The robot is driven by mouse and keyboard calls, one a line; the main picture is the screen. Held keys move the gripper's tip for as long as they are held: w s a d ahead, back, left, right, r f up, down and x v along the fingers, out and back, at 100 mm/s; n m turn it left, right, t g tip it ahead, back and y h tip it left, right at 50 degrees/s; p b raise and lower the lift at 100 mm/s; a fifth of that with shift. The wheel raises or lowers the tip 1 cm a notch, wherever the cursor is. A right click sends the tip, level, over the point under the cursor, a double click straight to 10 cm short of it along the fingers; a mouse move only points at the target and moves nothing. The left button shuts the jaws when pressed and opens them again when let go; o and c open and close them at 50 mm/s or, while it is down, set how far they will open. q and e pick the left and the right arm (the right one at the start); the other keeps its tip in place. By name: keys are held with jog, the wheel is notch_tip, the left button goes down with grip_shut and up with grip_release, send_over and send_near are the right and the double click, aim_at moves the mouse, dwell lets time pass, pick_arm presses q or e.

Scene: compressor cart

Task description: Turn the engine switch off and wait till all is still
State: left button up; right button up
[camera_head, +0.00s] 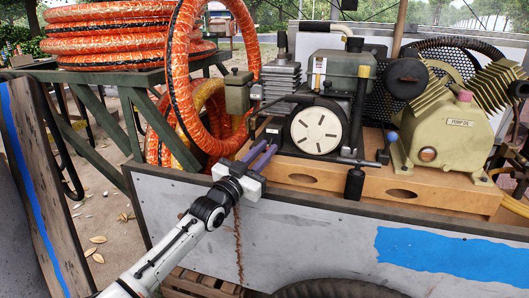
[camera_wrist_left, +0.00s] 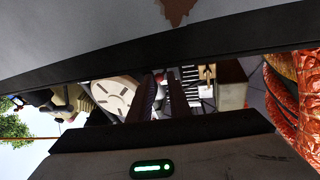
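The engine (camera_head: 341,106) stands on the cart's wooden board, with a round white slotted cover (camera_head: 319,130) facing me. The cover also shows in the left wrist view (camera_wrist_left: 113,97). I cannot pick out the engine switch or its position for certain. My left gripper (camera_head: 273,149) is at the cart's near edge, left of and below the white cover. Its two bluish fingers point up and right, with a narrow empty gap between them. In the left wrist view the fingers (camera_wrist_left: 165,94) show as dark bars, apart from the engine. My right gripper is not in view.
A tan compressor pump (camera_head: 447,128) is right of the engine. A grey-green box (camera_head: 238,92) stands just beyond my left gripper. Orange hose (camera_head: 172,75) hangs at the left, with more coiled on a green rack. The cart's grey side panel (camera_head: 315,235) is below.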

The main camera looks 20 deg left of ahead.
pick_arm(q)
jog(key=shift+o, duration=1)
jog(key=shift+s, duration=0.15)
jog(key=p+v, duration=0.2)
jog(key=v, duration=0.8)
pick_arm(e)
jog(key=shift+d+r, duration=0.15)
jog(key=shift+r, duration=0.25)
